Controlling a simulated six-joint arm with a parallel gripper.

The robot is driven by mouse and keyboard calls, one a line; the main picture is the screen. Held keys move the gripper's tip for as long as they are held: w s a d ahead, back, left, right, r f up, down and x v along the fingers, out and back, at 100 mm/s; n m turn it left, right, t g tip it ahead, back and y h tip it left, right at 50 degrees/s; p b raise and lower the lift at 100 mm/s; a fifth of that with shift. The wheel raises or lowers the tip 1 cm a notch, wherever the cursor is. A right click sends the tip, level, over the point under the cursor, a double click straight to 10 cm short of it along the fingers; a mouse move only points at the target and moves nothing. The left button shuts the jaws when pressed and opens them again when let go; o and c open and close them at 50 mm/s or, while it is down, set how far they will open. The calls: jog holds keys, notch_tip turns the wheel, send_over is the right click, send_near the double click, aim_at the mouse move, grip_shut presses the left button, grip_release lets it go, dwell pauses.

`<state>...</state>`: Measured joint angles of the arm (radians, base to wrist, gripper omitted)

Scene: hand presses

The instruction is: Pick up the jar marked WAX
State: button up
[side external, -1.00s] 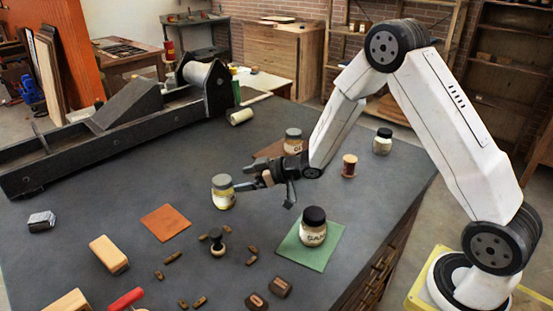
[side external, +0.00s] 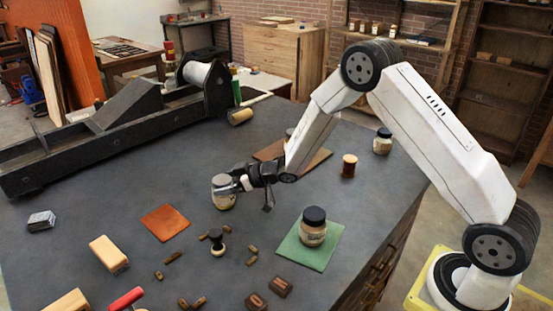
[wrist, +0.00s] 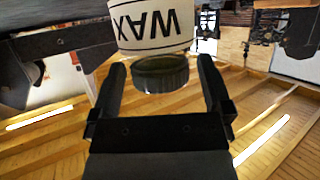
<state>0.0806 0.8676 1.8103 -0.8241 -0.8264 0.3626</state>
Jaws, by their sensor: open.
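The jar marked WAX (wrist: 153,28) shows upside down in the wrist view, with its black lettering on a white label and its dark lid (wrist: 160,74) between my fingers. In the side external view the same jar (side external: 224,196) stands upright on the dark bench, left of the arm's end. My gripper (wrist: 161,62) is open, one finger on each side of the jar. Gaps show between the fingers and the lid in the wrist view. In the side view my gripper (side external: 238,184) reaches the jar from the right at about lid height and hides part of it.
A black-lidded jar (side external: 313,228) stands on a green mat (side external: 300,255) at the right. A brown mat (side external: 314,160) lies behind the arm. An orange mat (side external: 165,222) and several small blocks lie in front.

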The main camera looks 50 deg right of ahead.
jog(key=shift+x, duration=0.75)
jog(key=shift+c, duration=0.2)
grip_shut()
jog(key=shift+r, duration=0.15)
jog(key=shift+r, duration=0.7)
jog(key=s+d+r, duration=0.1)
jog(key=s+r, duration=1)
jog(key=s, duration=0.3)
jog(key=shift+r, duration=0.2)
